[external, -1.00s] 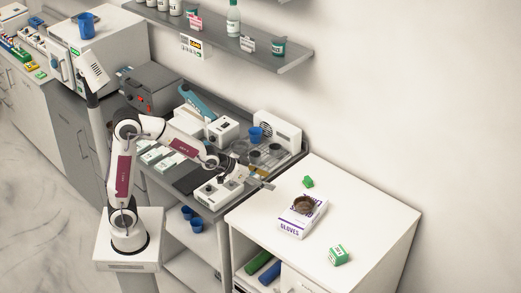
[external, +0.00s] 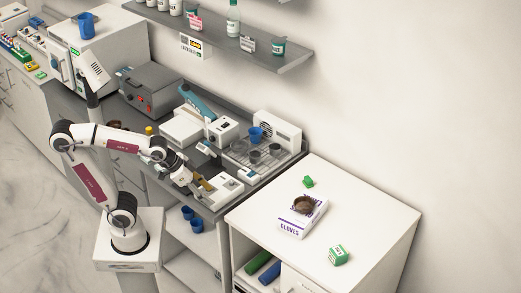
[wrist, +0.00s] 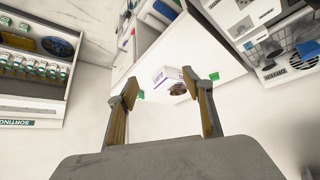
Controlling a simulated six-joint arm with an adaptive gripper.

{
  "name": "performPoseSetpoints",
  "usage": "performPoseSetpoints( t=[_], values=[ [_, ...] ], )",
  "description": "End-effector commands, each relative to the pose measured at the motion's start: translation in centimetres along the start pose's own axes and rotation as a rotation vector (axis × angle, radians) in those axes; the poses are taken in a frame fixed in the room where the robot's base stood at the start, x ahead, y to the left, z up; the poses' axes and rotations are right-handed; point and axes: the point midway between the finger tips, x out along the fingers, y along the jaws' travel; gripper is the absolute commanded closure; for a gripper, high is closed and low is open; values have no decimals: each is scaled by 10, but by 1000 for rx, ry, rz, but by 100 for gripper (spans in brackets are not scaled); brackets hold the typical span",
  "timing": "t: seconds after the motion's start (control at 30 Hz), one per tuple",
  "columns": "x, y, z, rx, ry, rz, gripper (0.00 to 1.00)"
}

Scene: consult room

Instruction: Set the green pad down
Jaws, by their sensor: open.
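A small green piece (external: 308,182), which looks like the green pad, lies on the white cabinet top (external: 375,215), behind the glove box. My gripper (external: 203,186) is well to the left of it, low over the grey bench. In the wrist view the two fingers of my gripper (wrist: 163,90) are spread wide with nothing held between them. The cabinet top shows beyond them, with a green patch (wrist: 140,94) close beside the left fingertip in the picture. I cannot tell which green thing that patch is.
The glove box (external: 302,218) carries a brown round dish (external: 303,204). A green-and-white box (external: 338,257) stands at the cabinet's front. A white device (external: 222,191) is close to my gripper, and a rack with cups (external: 262,152) is behind. The cabinet's right side is clear.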

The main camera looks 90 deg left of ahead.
Motion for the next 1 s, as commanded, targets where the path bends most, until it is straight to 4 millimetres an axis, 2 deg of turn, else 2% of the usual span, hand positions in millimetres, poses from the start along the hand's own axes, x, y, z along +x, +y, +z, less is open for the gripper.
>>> performPoseSetpoints(
  t=[0.1,0.3,0.43,0.6,1.0],
  values=[
    [-18,6,26,19,-31,11,49],
    [-41,12,67,45,-90,25,49],
    [-50,14,85,56,-116,29,49],
    [-54,14,96,62,-132,32,49],
    [-54,14,96,62,-133,31,49]
  ],
)
